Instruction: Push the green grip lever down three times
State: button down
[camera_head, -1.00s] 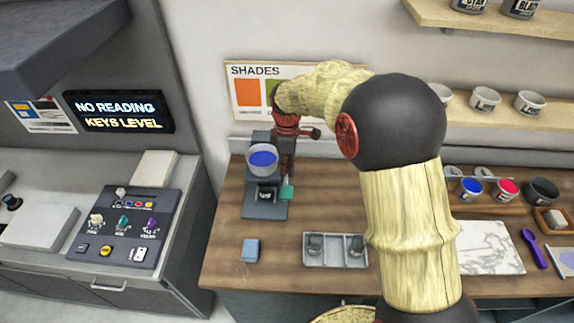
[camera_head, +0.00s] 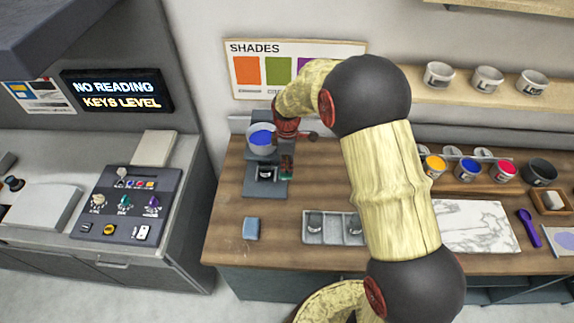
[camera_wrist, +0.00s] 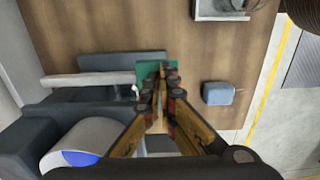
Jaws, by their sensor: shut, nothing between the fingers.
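The green grip lever (camera_wrist: 150,73) sticks out from the side of a dark grey press (camera_head: 265,185). My gripper (camera_wrist: 162,82) is shut and empty, its fingertips over the green lever in the wrist view. In the head view my gripper (camera_head: 287,165) is beside the press, in front of most of the lever. I cannot tell whether the fingertips touch it. A cup with blue ink (camera_head: 261,138) sits at the top of the press; the blue ink also shows in the wrist view (camera_wrist: 80,158).
A blue block (camera_head: 251,228) and a grey tray with dark pieces (camera_head: 335,240) lie on the wooden table in front. A control panel (camera_head: 125,205) stands on the left counter. Ink cups and a marble slab (camera_head: 480,225) are at the right.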

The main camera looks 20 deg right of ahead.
jog(key=f+b, duration=0.1)
jog(key=f+t+b, duration=0.1)
jog(key=b, duration=0.1)
jog(key=shift+s+a+f, duration=0.15)
jog(key=shift+s+f, duration=0.05)
jog(key=shift+s, duration=0.1)
notch_tip(320, 180, down, 7)
jog(key=t+h+b, duration=0.1)
jog(key=b, duration=0.4)
jog(key=shift+t, duration=0.3)
jog(key=shift+s+f, duration=0.1)
jog(key=shift+f, duration=0.1)
jog(key=s+p+v, duration=0.2)
jog(key=v, duration=1.2)
jog(key=shift+a+f+p, duration=0.2)
jog(key=shift+a+p, duration=0.1)
jog(key=shift+a, duration=0.05)
